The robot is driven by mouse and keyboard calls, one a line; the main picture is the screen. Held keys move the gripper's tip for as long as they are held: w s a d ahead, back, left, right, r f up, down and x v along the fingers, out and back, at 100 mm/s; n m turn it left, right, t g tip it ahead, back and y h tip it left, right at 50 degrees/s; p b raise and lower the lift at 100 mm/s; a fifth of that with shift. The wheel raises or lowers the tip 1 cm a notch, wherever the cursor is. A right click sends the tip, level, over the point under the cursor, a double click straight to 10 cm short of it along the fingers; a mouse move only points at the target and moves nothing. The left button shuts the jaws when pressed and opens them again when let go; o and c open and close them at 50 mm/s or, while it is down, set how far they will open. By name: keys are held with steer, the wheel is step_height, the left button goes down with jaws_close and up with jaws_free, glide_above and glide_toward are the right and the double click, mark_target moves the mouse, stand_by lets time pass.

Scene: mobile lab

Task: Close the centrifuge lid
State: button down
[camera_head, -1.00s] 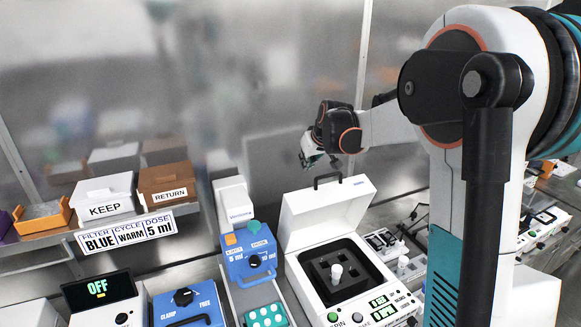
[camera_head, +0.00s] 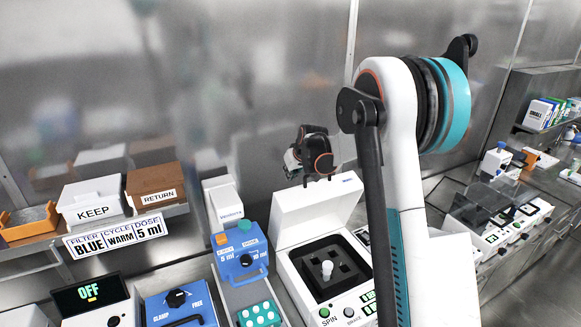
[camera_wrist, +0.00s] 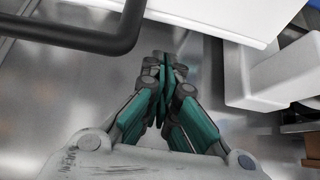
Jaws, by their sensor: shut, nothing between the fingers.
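The centrifuge is a white box with a SPIN button. Its white lid (camera_head: 318,212) stands open and upright at the back, and its dark well (camera_head: 345,282) is uncovered with a white vial (camera_head: 327,270) in the rotor. My gripper (camera_head: 290,170) is above and behind the lid's upper left in the head view. In the wrist view my gripper (camera_wrist: 164,75) is shut with its teal fingers together and empty. The dark lid handle (camera_wrist: 75,38) shows at the upper left there, apart from the fingers. A white panel edge (camera_wrist: 220,22) lies beyond them.
A blue dosing unit (camera_head: 240,262) and a tray of teal wells (camera_head: 259,314) stand left of the centrifuge. The KEEP bin (camera_head: 90,198) and RETURN bin (camera_head: 155,183) sit on a shelf at left. More instruments (camera_head: 500,215) line the right bench.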

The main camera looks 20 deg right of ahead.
steer(key=shift+s, duration=1.25)
steer(key=shift+s+f, duration=0.15)
steer(key=shift+f, duration=0.15)
steer(key=shift+s, duration=0.15)
